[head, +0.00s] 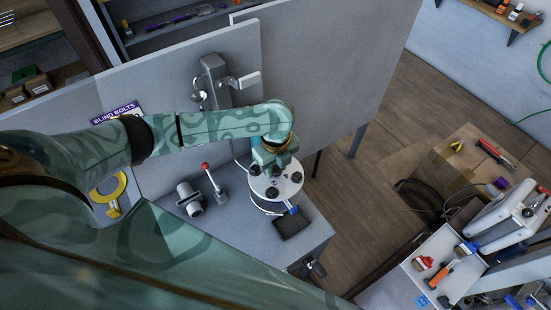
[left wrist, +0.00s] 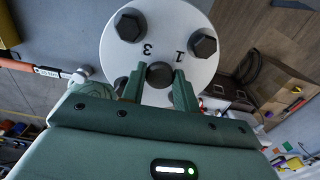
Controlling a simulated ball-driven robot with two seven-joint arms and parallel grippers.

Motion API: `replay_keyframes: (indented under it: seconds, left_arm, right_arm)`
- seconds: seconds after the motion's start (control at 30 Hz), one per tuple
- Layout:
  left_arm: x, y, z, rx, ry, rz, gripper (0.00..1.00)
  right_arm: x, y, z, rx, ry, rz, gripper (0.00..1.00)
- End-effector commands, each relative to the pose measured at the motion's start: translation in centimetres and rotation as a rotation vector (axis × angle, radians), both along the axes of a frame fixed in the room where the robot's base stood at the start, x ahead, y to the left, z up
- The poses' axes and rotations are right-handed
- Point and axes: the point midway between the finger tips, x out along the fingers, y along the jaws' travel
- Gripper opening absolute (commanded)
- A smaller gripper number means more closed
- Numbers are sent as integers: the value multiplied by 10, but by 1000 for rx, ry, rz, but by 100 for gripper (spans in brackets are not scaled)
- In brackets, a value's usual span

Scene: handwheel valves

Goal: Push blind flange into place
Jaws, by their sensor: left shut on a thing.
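The blind flange (head: 289,183) is a white round plate with several dark hex bolts, at the right part of the grey bench. It fills the top of the left wrist view (left wrist: 158,32), where the numbers 1 and 3 show on its face. My left gripper (head: 270,159) reaches it from above. In the left wrist view its fingers (left wrist: 158,88) are closed around the dark central bolt (left wrist: 160,73) of the flange. The plate sits over a white round body; the contact between them is hidden. My right gripper is not in view.
A red-knobbed lever (head: 213,181) and a grey cylindrical fitting (head: 189,197) stand left of the flange. A dark pad (head: 292,222) lies in front. A grey panel (head: 325,70) rises behind. A tool-covered cart (head: 450,262) stands at right.

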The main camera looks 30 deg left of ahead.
Motion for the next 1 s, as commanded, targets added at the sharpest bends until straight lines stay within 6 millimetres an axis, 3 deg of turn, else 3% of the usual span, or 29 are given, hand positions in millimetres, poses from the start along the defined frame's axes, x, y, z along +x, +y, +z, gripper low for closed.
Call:
replay_keyframes:
  seconds: [0.37,0.57,1.0]
  left_arm:
    - [0,0,0,-2,-3,-24,0]
    - [1,1,2,-1,-4,-23,0]
    - [1,1,-46,-2,-5,-23,0]
  right_arm:
    - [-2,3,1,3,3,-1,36]
    - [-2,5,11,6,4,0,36]
    - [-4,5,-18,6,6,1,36]
